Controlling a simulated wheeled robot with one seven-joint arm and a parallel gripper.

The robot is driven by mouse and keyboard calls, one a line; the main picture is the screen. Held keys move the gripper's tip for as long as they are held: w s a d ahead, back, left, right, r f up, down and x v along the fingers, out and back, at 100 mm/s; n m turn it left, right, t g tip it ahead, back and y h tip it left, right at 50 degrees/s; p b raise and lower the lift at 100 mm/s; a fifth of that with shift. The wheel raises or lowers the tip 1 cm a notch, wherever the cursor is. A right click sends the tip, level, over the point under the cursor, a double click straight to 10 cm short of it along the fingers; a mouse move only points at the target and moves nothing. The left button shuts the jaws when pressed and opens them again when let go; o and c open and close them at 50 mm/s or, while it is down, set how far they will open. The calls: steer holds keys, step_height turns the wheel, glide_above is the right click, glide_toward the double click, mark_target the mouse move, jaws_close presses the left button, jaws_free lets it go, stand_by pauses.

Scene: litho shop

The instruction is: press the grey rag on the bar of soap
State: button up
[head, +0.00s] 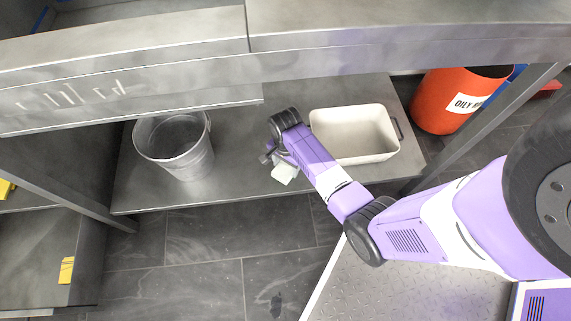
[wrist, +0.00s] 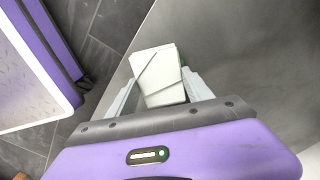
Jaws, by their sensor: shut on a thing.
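My gripper (head: 272,160) is over the front part of the grey lower shelf, between the bucket and the white basin. In the wrist view my gripper (wrist: 160,90) is shut on a pale, folded, cloth-like piece, which I take for the grey rag (wrist: 157,74). Creases cross its face. It also shows in the head view as a small whitish patch (head: 285,174) below the jaws.
A metal bucket (head: 176,146) stands left on the lower shelf (head: 236,178). A white basin (head: 355,134) stands right, close to my arm. A red oily-rag bin (head: 443,101) is beyond it.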

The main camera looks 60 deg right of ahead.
mark_target(285, 167)
steer(key=shift+r+p, duration=3.3)
steer(key=shift+p, duration=0.1)
steer(key=shift+w, duration=0.1)
